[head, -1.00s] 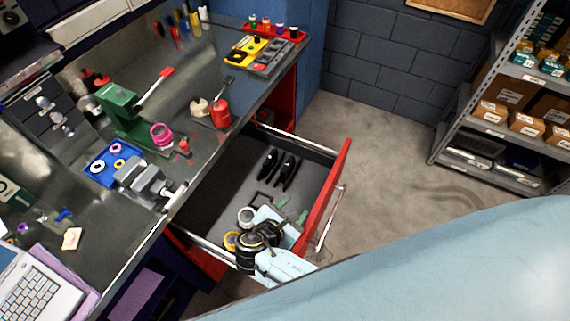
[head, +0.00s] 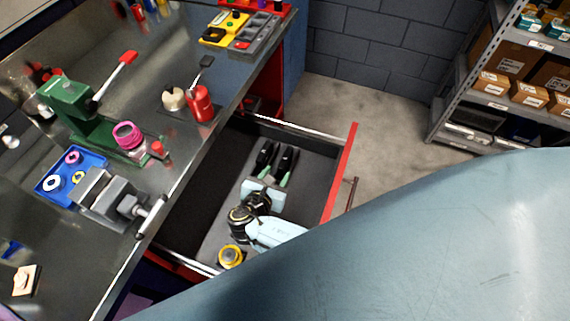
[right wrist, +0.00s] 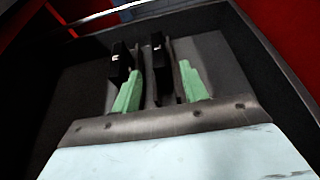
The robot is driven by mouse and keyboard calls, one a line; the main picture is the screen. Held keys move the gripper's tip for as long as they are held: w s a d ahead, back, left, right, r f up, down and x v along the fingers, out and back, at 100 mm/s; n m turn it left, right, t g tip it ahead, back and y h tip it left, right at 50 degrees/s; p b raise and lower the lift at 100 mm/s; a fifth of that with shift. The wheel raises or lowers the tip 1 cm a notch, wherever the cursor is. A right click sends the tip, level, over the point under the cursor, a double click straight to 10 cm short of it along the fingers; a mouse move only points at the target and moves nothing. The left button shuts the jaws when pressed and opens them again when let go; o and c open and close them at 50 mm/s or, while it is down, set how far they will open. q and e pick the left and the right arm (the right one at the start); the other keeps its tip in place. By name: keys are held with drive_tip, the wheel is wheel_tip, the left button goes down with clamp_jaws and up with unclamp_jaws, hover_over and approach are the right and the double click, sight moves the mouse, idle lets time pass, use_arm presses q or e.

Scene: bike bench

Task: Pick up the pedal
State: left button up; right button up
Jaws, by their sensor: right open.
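Two dark, elongated parts lie side by side in the open drawer, a left one (head: 265,154) and a right one (head: 288,158); I take them for the pedal parts but cannot tell which is the pedal. My right gripper (head: 271,177) reaches into the drawer from its front, with its green fingertips at the near ends of these parts. In the right wrist view the gripper (right wrist: 157,88) is open. The right dark part (right wrist: 158,65) stands between the fingers, and the left one (right wrist: 120,65) is in line with the left fingertip. Contact cannot be told. My left gripper is out of view.
The drawer (head: 205,190) has a red front (head: 341,172) and raised walls around my gripper. A yellow-and-grey roll (head: 230,256) lies in its near corner. The workbench at left holds a vise (head: 105,195), a blue tray (head: 50,190) and a red bottle (head: 201,104).

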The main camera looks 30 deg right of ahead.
sight(282, 165)
drive_tip(key=b+x, duration=0.1)
drive_tip(key=x, duration=0.6)
drive_tip(key=shift+w+d+f, duration=0.1)
drive_tip(key=shift+w+d, duration=0.1)
drive_tip(key=shift+w, duration=0.05)
drive_tip(key=shift+c, duration=0.2)
clamp_jaws()
